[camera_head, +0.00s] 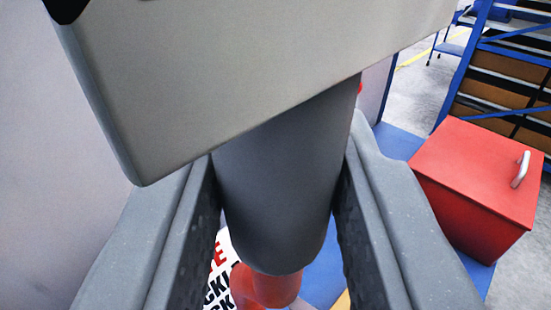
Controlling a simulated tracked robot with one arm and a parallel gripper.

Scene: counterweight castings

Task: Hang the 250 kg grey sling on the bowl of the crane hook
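My gripper (277,185) shows as two grey fingers with dark textured pads, reaching up from the lower corners. A dark grey upright cylinder (285,200) stands between the fingers, under a large light grey block (240,85) that fills the upper picture. Below the cylinder is a rounded red part (268,287). These may be the crane hook's block, shank and hook, but the bowl does not show clearly. Gaps show beside the cylinder's lower end; contact with the fingers is unclear. I cannot make out the grey sling.
A red box (472,185) with a pale handle stands at the right on a blue surface (402,142). A blue rack (500,80) stands at the upper right. A white disc with lettering (219,288) lies low behind the fingers. A pale surface fills the left.

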